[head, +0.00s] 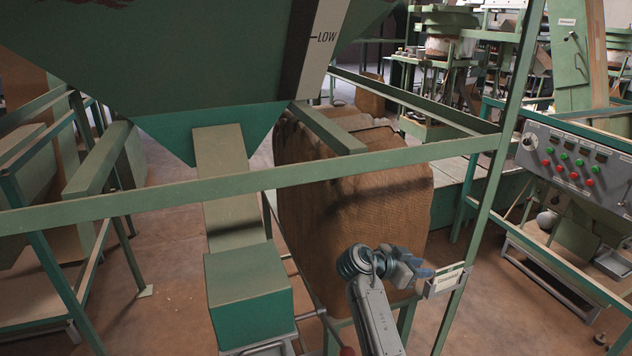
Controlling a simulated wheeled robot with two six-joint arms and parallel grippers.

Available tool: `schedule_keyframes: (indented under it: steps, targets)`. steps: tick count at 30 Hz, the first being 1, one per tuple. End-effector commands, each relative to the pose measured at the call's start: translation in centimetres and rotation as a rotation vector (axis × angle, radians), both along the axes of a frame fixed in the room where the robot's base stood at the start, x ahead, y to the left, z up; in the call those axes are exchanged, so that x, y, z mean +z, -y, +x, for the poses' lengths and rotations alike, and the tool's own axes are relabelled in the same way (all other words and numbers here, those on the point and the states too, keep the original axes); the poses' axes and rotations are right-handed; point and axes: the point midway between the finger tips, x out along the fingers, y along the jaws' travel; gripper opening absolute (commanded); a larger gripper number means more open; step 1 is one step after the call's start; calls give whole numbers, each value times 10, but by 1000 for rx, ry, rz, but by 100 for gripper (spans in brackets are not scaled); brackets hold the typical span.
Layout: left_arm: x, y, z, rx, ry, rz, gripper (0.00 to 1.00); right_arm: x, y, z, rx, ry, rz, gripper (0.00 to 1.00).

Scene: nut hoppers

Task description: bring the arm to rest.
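My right gripper (412,269) is in the lower middle of the head view, at the end of my grey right arm. It is in front of the lower right part of a large brown sack (350,190). Its fingers point right, toward a small white label plate (445,281) on the green frame. I cannot tell whether it touches the plate. The fingers are small and seen from the side, so their opening is unclear. Nothing held shows in them. My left gripper is not in view.
A green hopper (170,70) with a "LOW" mark hangs at the upper left. A green rail (240,183) crosses in front, joining a slanted post (497,180). A green box (249,292) stands at the lower middle. A control panel (575,160) with red and green buttons is at right.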

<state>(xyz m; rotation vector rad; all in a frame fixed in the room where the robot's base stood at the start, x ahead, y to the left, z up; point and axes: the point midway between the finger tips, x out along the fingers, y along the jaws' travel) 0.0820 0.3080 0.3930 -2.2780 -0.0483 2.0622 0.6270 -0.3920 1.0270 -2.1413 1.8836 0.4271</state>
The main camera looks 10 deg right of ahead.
Motion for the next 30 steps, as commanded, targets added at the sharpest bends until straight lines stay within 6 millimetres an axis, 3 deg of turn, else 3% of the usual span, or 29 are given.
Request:
schedule_keyframes:
  steps: [4, 8, 12, 18, 24, 30]
  targets:
    - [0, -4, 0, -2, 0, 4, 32, -21, 1, -16, 38, -52, 35, 29]
    - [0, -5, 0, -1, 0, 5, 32, -63, -1, -54, 149, -175, 122, 29]
    - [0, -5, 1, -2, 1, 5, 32, -110, -10, -111, 334, -337, 234, 29]
    - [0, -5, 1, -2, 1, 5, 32, -149, -37, -196, 647, -539, 367, 29]
    - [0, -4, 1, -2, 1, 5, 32, -157, -68, -263, 931, -667, 445, 29]
    - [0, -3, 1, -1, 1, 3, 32, -152, -90, -305, 1116, -730, 482, 29]
